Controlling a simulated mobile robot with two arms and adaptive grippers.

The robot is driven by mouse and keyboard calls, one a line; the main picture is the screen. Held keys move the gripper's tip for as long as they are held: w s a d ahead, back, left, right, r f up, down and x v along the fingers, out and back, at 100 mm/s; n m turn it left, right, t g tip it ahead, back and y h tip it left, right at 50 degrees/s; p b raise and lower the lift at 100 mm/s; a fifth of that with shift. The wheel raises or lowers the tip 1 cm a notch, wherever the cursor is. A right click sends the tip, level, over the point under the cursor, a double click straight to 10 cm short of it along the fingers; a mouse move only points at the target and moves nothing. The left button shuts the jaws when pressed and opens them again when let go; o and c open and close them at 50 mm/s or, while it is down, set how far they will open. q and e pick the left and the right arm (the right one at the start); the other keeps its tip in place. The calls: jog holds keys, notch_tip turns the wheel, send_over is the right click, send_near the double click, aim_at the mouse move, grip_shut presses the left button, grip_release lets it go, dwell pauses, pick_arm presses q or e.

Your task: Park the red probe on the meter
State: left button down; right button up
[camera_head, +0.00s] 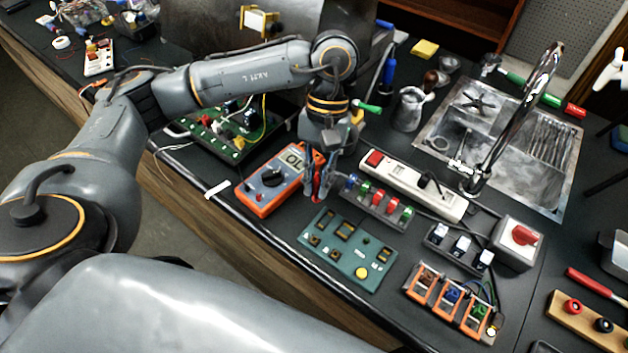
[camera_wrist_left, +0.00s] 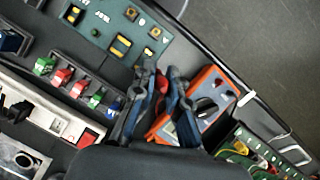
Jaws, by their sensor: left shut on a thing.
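The orange multimeter (camera_head: 250,193) lies near the front edge of the bench. Its display reads "OL" and its dark dial faces up. It also shows in the left wrist view (camera_wrist_left: 213,78), partly hidden by my fingers. My left gripper (camera_head: 314,192) points down just right of the meter and is shut on the red probe (camera_head: 318,178). In the left wrist view my left gripper's fingers (camera_wrist_left: 158,98) are close together, with a little red of the probe (camera_wrist_left: 161,84) between them. Most of the probe is hidden. My right gripper is not in view.
A green panel (camera_head: 340,262) lies in front right of the gripper. A rack of colored connectors (camera_head: 378,207) and a white power strip (camera_head: 440,194) lie close on the right. A green circuit board (camera_head: 222,142) stands behind left. A sink (camera_head: 500,140) with a tall faucet is farther right.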

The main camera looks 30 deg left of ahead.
pick_arm(q)
jog(key=w+a+r+n+t+p, duration=0.1)
jog(key=w+a+n+t, duration=0.2)
jog(key=n, duration=0.6)
jog(key=w+a+r+n+t+h+p, duration=0.1)
jog(key=w+a+n+t+p, duration=0.1)
jog(key=w+n, duration=0.55)
jog(key=w+a+r+n+t+p, duration=0.1)
jog(key=w+a+n+t, duration=0.15)
jog(key=n, duration=0.85)
jog(key=shift+t, duration=0.35)
jog(key=shift+d+f+b, duration=0.15)
jog(key=shift+f+b, duration=0.7)
jog(key=shift+f, duration=0.75)
jog(key=shift+d+f+b, duration=0.1)
jog(key=shift+f+b, duration=0.75)
jog(key=shift+f, duration=0.7)
jog(key=shift+r, duration=0.15)
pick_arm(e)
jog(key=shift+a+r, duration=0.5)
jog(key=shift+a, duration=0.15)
pick_arm(q)
jog(key=shift+s, duration=0.1)
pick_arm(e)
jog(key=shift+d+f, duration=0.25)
